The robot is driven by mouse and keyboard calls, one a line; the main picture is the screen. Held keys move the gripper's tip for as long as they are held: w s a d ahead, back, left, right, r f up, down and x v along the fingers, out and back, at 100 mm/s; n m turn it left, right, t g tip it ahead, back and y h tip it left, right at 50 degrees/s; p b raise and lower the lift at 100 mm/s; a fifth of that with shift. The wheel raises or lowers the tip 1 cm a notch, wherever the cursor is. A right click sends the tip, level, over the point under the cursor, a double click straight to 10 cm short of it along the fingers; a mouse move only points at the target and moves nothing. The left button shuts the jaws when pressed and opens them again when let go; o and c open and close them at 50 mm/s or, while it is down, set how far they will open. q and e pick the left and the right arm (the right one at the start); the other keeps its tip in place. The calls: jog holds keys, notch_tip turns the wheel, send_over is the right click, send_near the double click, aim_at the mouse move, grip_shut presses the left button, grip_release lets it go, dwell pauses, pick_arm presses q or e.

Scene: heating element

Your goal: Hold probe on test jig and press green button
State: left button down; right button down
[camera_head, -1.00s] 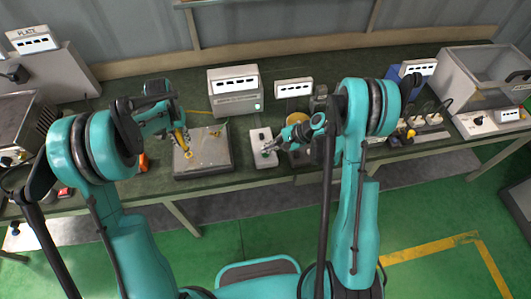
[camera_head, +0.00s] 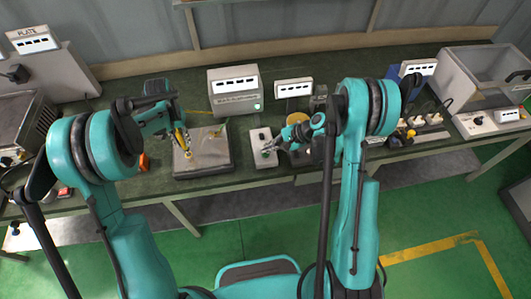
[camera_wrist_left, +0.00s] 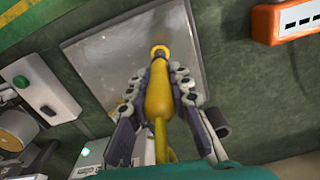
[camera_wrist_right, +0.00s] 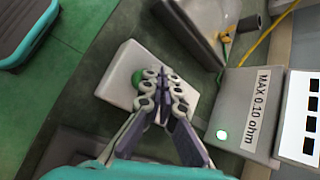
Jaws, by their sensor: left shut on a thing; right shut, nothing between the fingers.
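My left gripper (camera_head: 180,136) is shut on the yellow probe (camera_wrist_left: 158,92). The probe points down at the grey test jig plate (camera_head: 208,163); its tip is at a round brass contact (camera_wrist_left: 160,51) near the plate's edge. I cannot tell whether they press together. My right gripper (camera_wrist_right: 163,80) is shut and empty over the white button box (camera_wrist_right: 122,64). The green button (camera_wrist_right: 137,78) shows just left of its fingertips in the right wrist view; whether they touch is unclear. The head view shows the box (camera_head: 262,138) right of the jig.
A grey meter (camera_head: 235,92) with a lit green lamp (camera_wrist_right: 221,135) and a "MAX 0.10 ohm" label stands behind the jig and box. An orange block (camera_wrist_left: 285,22) lies beside the jig. A yellow spool (camera_head: 297,119) stands beyond my right gripper.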

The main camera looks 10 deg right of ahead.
jog(key=shift+f, duration=0.2)
jog(key=shift+f, duration=0.25)
jog(key=shift+f, duration=0.45)
dwell(0.8)
jog(key=shift+r, duration=0.9)
jog(key=shift+r, duration=0.1)
jog(key=shift+r, duration=2.45)
